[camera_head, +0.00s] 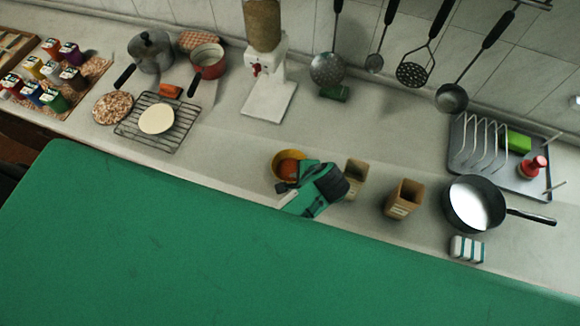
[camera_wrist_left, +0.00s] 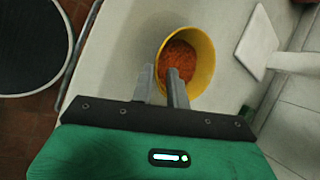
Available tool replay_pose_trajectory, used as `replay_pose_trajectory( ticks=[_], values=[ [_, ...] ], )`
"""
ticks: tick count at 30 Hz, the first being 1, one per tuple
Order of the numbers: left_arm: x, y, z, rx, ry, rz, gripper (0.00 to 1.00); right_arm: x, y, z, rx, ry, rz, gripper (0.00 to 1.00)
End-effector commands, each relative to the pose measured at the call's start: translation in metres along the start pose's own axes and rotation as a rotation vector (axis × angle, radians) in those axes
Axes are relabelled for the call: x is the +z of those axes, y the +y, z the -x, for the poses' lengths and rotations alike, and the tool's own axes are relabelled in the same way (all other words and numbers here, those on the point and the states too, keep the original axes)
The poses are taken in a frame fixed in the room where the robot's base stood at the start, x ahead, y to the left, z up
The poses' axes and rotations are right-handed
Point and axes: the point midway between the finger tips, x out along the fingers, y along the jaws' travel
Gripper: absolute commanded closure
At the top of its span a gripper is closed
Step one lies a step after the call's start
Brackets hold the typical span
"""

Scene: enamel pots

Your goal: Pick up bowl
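The yellow bowl (camera_head: 277,160) sits on the light counter near its front edge and has orange-red contents. In the left wrist view the bowl (camera_wrist_left: 208,62) is just beyond my fingers. My left gripper (camera_head: 285,187) is close against the near side of the bowl and hides part of it. In the left wrist view its two grey fingers (camera_wrist_left: 160,72) are apart, with a gap between them. One finger lies left of the bowl's rim and the other overlaps the bowl's opening. I cannot tell whether they touch the wall. My right gripper does not show.
Two tan boxes (camera_head: 405,198) stand right of the bowl, one close behind my gripper. Further right is a frying pan (camera_head: 475,203) and a dish rack (camera_head: 490,145). A dispenser (camera_head: 268,98) stands behind. The counter left of the bowl is clear up to the wire rack (camera_head: 183,135).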

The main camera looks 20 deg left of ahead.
Motion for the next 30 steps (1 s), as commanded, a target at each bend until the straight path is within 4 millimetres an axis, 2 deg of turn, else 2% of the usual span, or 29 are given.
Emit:
replay_pose_trajectory(
  ticks=[5,11,16,25,28,30],
  values=[
    [0.000,0.000,-0.009,0.001,0.000,0.000,0.84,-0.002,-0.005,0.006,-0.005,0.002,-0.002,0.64],
    [-0.003,0.001,-0.031,0.002,-0.002,-0.001,0.84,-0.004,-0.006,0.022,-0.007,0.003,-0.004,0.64],
    [-0.004,0.001,-0.051,0.002,-0.001,-0.001,0.84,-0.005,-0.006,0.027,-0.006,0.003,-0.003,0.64],
    [-0.005,0.002,-0.057,0.001,0.001,0.001,0.84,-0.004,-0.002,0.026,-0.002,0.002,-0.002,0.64],
    [-0.005,0.002,-0.057,0.001,0.001,0.001,1.00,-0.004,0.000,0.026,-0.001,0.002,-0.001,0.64],
    [-0.005,0.002,-0.057,0.002,0.001,0.001,1.00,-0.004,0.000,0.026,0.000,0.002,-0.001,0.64]
  ],
)
